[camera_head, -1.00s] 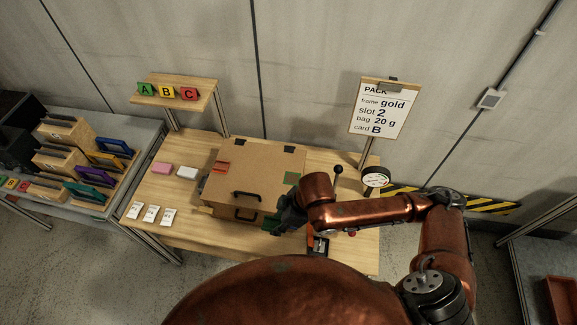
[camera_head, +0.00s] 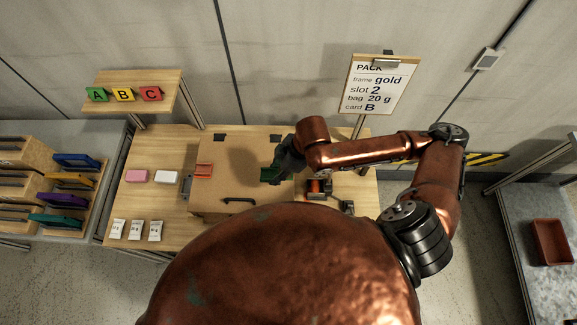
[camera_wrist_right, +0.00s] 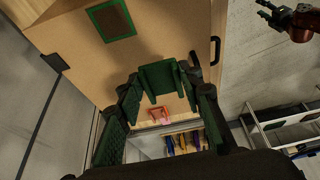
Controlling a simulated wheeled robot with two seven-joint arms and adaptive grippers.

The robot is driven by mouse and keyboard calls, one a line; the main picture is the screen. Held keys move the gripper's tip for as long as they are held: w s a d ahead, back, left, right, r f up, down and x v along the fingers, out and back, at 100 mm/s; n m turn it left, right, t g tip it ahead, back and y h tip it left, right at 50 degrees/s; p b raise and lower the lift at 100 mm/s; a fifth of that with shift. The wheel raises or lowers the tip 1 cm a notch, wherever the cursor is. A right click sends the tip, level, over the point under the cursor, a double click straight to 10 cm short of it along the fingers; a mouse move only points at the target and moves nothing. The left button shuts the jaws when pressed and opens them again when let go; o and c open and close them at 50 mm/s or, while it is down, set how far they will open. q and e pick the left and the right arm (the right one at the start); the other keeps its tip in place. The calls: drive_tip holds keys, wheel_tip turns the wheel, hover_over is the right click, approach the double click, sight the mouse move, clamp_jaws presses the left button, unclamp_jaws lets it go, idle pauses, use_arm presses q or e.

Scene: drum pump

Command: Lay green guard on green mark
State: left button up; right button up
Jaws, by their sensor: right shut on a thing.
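My right gripper (camera_head: 280,170) is above the right part of the brown box lid (camera_head: 232,180). It is shut on the green guard (camera_head: 268,175). In the right wrist view the guard (camera_wrist_right: 158,78) sits between the fingertips, apart from the green mark. In the head view the gripper and guard seem to hide the mark. My left gripper (camera_wrist_right: 266,12) shows small at the wrist view's upper right, its fingers apart and empty.
A black handle (camera_head: 240,200) stands at the lid's front. An orange piece (camera_head: 203,171) lies on the lid's left. Pink (camera_head: 137,176) and white blocks and several white packets (camera_head: 136,230) lie left of the box. A sign (camera_head: 374,85) stands behind on the right.

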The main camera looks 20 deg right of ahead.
drive_tip(key=w+d+f, duration=0.2)
drive_tip(key=d+f, duration=0.1)
drive_tip(key=w+d+f+p, duration=0.1)
drive_tip(key=d+f, duration=0.1)
drive_tip(key=shift+w+d+f, duration=0.15)
drive_tip(key=shift+w+f, duration=0.05)
drive_tip(key=shift+w+d+f, duration=0.4)
drive_tip(key=shift+w+f, duration=0.1)
drive_tip(key=shift+f, duration=0.15)
drive_tip(key=shift+s+d+f+p, duration=0.3)
drive_tip(key=shift+s+d+f, duration=0.05)
drive_tip(key=shift+s+f, duration=0.3)
drive_tip(key=shift+w+f, duration=0.2)
drive_tip(key=shift+f, duration=0.4)
drive_tip(key=shift+w+f, duration=0.2)
drive_tip(key=shift+f, duration=0.4)
drive_tip(key=shift+s, duration=0.3)
drive_tip(key=o, duration=1)
drive_tip(key=shift+w+f, duration=0.1)
drive_tip(key=shift+w, duration=0.1)
drive_tip(key=shift+s, duration=0.1)
drive_tip(key=shift+r, duration=0.25)
drive_tip(key=shift+d+r, duration=0.15)
drive_tip(key=shift+r, duration=0.2)
use_arm(q)
drive_tip(key=shift+w+r+b, duration=0.2)
drive_tip(key=shift+r+b, duration=0.2)
drive_tip(key=shift+r, duration=0.2)
use_arm(e)
drive_tip(key=v, duration=1.1)
